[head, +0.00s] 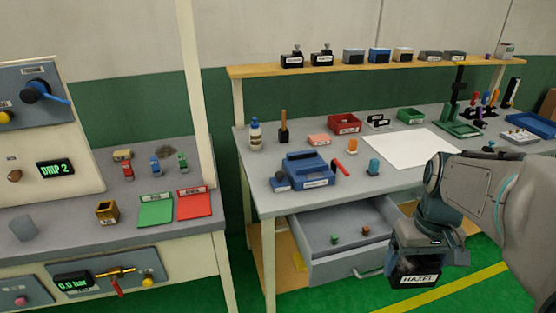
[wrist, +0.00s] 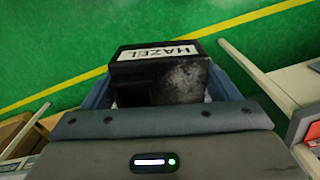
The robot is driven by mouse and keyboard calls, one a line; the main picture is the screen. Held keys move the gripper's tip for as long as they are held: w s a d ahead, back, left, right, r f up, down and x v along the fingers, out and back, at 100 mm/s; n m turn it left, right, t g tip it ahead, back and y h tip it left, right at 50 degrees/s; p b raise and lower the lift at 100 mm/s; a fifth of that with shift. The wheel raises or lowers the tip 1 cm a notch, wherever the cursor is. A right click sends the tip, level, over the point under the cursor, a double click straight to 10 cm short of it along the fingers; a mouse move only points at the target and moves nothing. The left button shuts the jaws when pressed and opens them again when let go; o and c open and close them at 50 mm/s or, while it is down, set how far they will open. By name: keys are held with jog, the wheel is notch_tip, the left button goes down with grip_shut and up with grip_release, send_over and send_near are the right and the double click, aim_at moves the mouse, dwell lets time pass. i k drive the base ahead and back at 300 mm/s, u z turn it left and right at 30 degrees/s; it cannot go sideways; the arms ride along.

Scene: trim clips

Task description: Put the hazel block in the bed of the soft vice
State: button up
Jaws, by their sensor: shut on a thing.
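The hazel block (head: 414,281) is a black block with a white label reading HAZEL. My gripper (head: 420,240) is shut on it and holds it in the air in front of the bench, right of the open drawer. A blue vice-like fixture (head: 306,166) with a white label stands on the bench's front left, well left of my gripper. Its label is too small to read, so I cannot confirm it is the soft vice.
An open grey drawer (head: 345,262) under the bench holds small green and brown pieces. A red lever (head: 340,167) and a blue piece (head: 374,167) stand near the fixture. A white sheet (head: 410,148) lies at mid-bench. Several blocks line the shelf (head: 270,71).

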aim_at(307, 164)
jog(key=u, duration=0.6)
jog(key=i, duration=1)
